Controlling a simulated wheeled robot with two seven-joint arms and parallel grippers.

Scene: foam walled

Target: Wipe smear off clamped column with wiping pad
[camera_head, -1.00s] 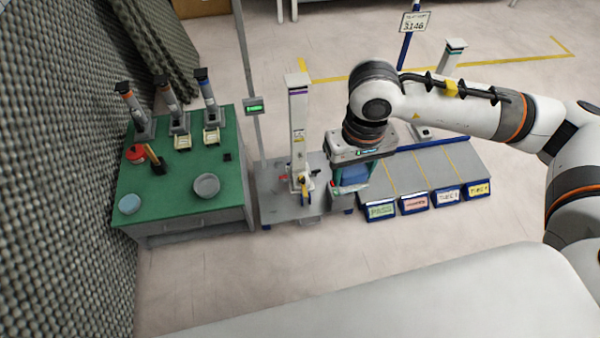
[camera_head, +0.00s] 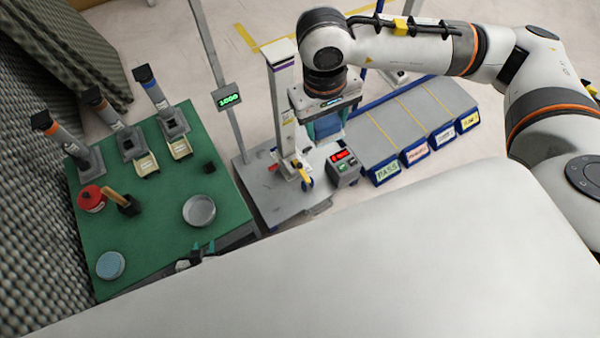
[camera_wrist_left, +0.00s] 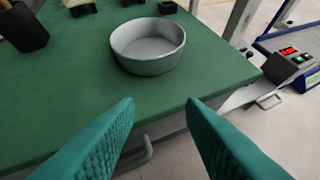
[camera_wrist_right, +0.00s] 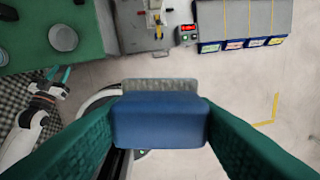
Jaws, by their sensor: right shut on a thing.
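The white clamped column (camera_head: 283,95) stands upright on a grey metal stand (camera_head: 262,203), with a yellow and red clamp (camera_head: 303,178) at its foot. I cannot make out a smear on it. My right gripper (camera_head: 327,124) is shut on the blue wiping pad (camera_wrist_right: 158,122), held to the right of the column in the head view, apparently apart from it. The pad has a grey layer along its far side. My left gripper (camera_head: 203,248) is low at the green table's front edge; the left wrist view shows its teal fingers (camera_wrist_left: 160,110) open and empty.
The green table (camera_head: 165,225) carries a grey bowl (camera_head: 199,210), a blue-topped round dish (camera_head: 110,265), a red tin (camera_head: 90,198) and several tilted posts. A small box with a red display (camera_head: 343,160) stands right of the column. Labelled bins (camera_head: 387,170) lie further right.

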